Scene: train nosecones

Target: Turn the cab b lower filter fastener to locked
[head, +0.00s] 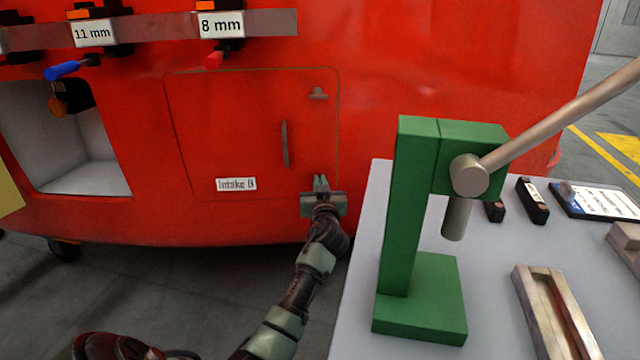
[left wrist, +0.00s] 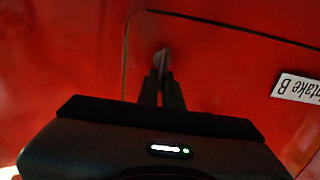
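The red hatch (head: 235,130) labelled "Intake B" (head: 236,184) is flush in the red body panel. Its upper fastener (head: 318,94), a small dark grey tab, shows near the top right corner. My left gripper (head: 321,182) is at the hatch's lower right corner and covers the lower fastener in the head view. In the left wrist view the lower fastener (left wrist: 162,57) is a small grey piece at the fingertips. The two fingers (left wrist: 163,84) are close together and appear shut on it. Its exact angle is hard to tell. My right gripper is out of view.
A grey table (head: 365,215) with a green press (head: 415,220) and its long lever stands close to the right of my left arm. An open white recess (head: 85,180) is left of the hatch. Tools labelled 11 mm and 8 mm (head: 221,25) hang above.

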